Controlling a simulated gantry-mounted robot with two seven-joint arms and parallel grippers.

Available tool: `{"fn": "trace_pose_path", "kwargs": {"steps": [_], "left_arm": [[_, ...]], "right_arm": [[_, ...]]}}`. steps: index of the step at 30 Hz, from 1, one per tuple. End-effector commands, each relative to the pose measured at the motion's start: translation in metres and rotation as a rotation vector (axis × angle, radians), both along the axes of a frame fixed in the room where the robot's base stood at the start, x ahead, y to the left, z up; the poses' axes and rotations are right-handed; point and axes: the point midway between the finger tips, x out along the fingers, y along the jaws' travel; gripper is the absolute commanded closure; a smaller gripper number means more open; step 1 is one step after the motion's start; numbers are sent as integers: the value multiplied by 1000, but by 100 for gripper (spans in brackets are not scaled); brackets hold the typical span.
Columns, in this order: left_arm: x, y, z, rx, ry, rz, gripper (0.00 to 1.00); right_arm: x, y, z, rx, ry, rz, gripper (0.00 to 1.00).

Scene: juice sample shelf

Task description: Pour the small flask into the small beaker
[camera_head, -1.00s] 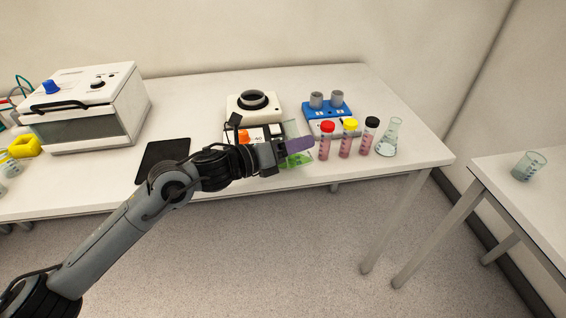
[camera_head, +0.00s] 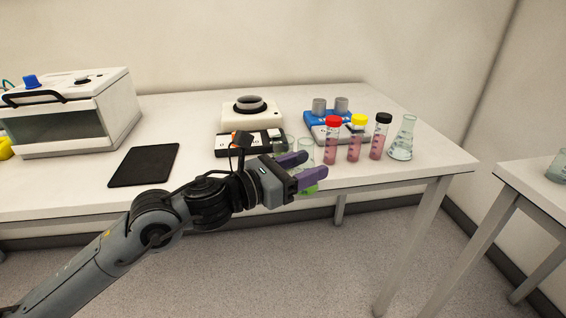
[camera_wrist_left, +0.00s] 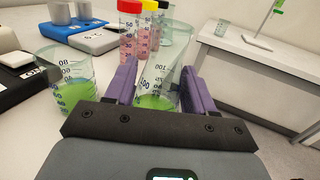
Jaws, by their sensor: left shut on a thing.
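My left gripper (camera_head: 306,168) is at the table's front edge, its purple fingers closed around a clear graduated vessel with green liquid in its bottom. In the left wrist view this vessel (camera_wrist_left: 158,80) stands between the fingers, looks like a beaker and leans slightly; the fingers hide part of it. A beaker with green liquid (camera_wrist_left: 72,82) stands on the table just left of the gripper. A conical flask (camera_head: 403,140) with pale, nearly clear liquid stands at the table's right end, apart from the gripper. My right gripper is not in view.
Red-capped (camera_head: 332,140), yellow-capped (camera_head: 355,140) and black-capped (camera_head: 379,138) tubes of pink liquid stand between gripper and flask. A blue device (camera_head: 326,120) and a white device (camera_head: 251,116) are behind. A black pad (camera_head: 144,165) lies left. Another beaker (camera_head: 557,167) is on the right table.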

Motion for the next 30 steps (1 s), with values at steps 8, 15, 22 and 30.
{"fn": "trace_pose_path", "kwargs": {"steps": [8,15,22,30], "left_arm": [[-9,-4,11,-4,0,-3,80],[-28,-13,26,-2,1,-3,80],[-36,-17,32,-2,2,-1,80],[-37,-17,32,-3,3,-1,80]], "right_arm": [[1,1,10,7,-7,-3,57],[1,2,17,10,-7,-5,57],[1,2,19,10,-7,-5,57],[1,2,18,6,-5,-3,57]]}}
